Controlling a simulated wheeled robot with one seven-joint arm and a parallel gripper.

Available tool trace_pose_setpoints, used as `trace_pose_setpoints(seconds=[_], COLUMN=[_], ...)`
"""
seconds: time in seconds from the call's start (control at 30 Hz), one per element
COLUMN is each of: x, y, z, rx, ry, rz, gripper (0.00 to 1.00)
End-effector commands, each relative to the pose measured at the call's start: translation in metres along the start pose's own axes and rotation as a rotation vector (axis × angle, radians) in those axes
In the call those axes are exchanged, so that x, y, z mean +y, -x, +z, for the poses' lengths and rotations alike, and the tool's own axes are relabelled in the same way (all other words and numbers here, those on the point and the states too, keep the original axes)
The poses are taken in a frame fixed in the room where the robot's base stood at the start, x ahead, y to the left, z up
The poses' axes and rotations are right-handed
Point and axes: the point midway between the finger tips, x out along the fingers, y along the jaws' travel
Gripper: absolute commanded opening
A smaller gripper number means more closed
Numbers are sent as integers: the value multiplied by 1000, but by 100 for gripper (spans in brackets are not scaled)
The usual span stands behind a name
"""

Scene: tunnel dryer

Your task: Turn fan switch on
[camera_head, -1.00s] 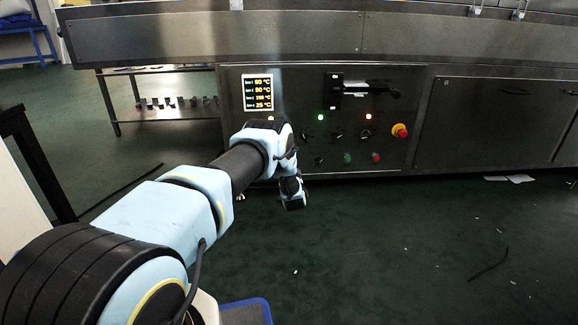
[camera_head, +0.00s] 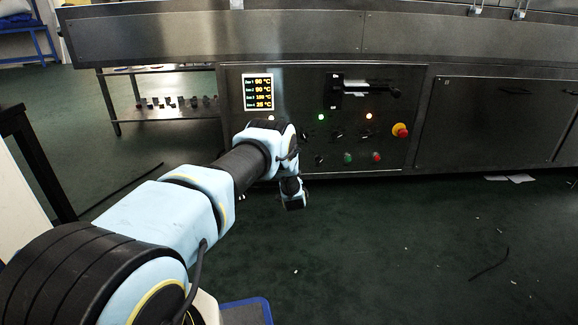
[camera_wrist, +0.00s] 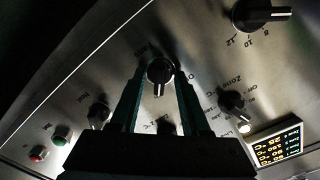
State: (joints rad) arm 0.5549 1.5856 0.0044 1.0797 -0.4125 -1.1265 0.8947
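In the wrist view, a black rotary knob (camera_wrist: 160,71) with a pale pointer line sits on the metal control panel, with only partly readable labels around it. My gripper (camera_wrist: 160,76) faces the panel, with one finger on each side of this knob. The fingers are apart, and I cannot tell whether they touch it. In the head view my forearm and wrist reach the panel (camera_head: 395,82), and my fingertips are hidden behind the wrist.
Other knobs (camera_wrist: 262,14) (camera_wrist: 232,101) (camera_wrist: 98,113) are close around. A lit temperature display (camera_head: 258,92), a lever switch (camera_head: 380,90), a red-yellow emergency stop (camera_head: 400,130), a green button (camera_head: 348,158) and a red button (camera_head: 376,157) are on the panel. The floor in front is clear apart from scraps.

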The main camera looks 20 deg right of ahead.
Motion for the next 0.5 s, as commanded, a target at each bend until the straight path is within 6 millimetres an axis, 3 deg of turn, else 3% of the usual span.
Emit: trace_pose_setpoints(seconds=[0.17, 0.5], x=[-1, -2], y=[13, 78], z=[-3, -3], rx=[0, -2], ry=[-1, -2], rz=[3, 3], gripper=[46, 46])
